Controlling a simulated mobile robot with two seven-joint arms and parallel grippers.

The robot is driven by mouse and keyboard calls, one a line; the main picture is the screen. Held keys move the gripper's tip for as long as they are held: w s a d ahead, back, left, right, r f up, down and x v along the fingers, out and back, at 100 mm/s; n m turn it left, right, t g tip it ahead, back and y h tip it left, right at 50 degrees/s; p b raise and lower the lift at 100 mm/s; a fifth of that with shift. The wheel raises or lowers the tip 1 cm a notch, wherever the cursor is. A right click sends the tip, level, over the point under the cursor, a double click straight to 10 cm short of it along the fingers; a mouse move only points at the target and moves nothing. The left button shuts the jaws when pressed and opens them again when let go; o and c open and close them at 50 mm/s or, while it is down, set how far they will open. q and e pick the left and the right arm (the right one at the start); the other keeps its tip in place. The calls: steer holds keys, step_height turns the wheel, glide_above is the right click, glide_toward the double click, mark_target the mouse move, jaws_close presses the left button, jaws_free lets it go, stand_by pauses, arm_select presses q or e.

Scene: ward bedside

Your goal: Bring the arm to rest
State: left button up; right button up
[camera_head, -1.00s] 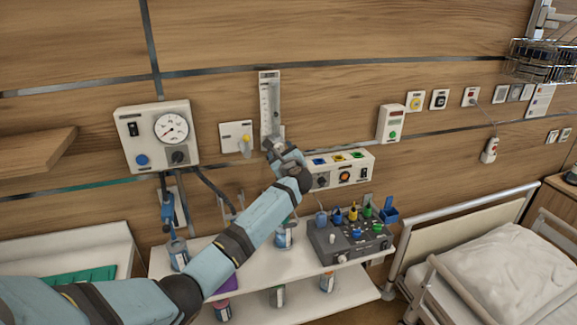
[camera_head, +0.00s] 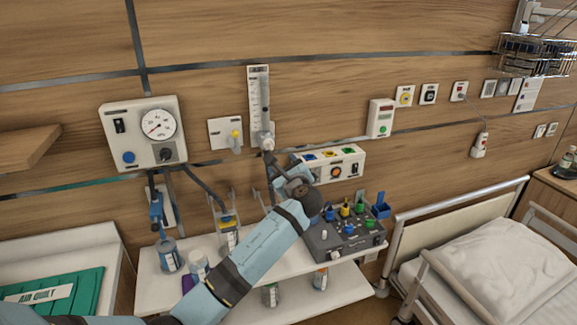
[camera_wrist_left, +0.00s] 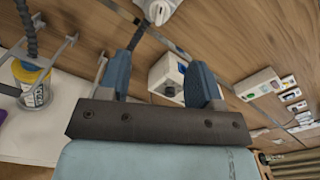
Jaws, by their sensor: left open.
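My left arm reaches up from the bottom of the head view. Its gripper (camera_head: 277,180) is just below the tall flowmeter (camera_head: 258,95) on the wood wall, apart from the flowmeter's pale knob (camera_head: 267,141). In the left wrist view, the gripper's two blue fingers (camera_wrist_left: 160,76) stand apart with nothing held between them. A white wall unit (camera_wrist_left: 167,76) shows beyond the gap. In the head view, my arm and wrist partly hide the gripper. My right gripper is in neither view.
A gauge panel (camera_head: 143,133) is left of the flowmeter; a socket panel (camera_head: 345,167) is right. A grey control box (camera_head: 343,238) and bottles, including one with a yellow lid (camera_head: 228,238), stand on the shelf below. A bed (camera_head: 490,265) is at right.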

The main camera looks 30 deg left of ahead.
arm_select(q)
steer(key=s+d+f+n+h, duration=0.25)
steer(key=s+d+f, duration=0.2)
steer(key=f, duration=0.35)
steer(key=s+d+f+n+h, duration=0.1)
steer(key=s+d+f+h, duration=0.25)
steer(key=s+f, duration=0.4)
steer(key=s+d+f+n+h, duration=0.2)
steer(key=s+d+f+h, duration=0.15)
steer(key=f, duration=0.65)
steer(key=s+d+f+n+h, duration=0.2)
steer(key=s+n, duration=0.2)
steer(key=s, duration=0.4)
steer(key=s+d+f+n+h, duration=0.2)
steer(key=s+d+n, duration=0.1)
steer(key=s, duration=0.4)
steer(key=s+d+f+n+h, duration=0.2)
steer(key=s+n, duration=0.3)
steer(key=s, duration=0.3)
steer(key=shift+s+d+f+g+h, duration=0.3)
steer(key=shift+f+g+h, duration=0.1)
steer(key=shift+f+h, duration=0.2)
steer(key=shift+o, duration=0.3)
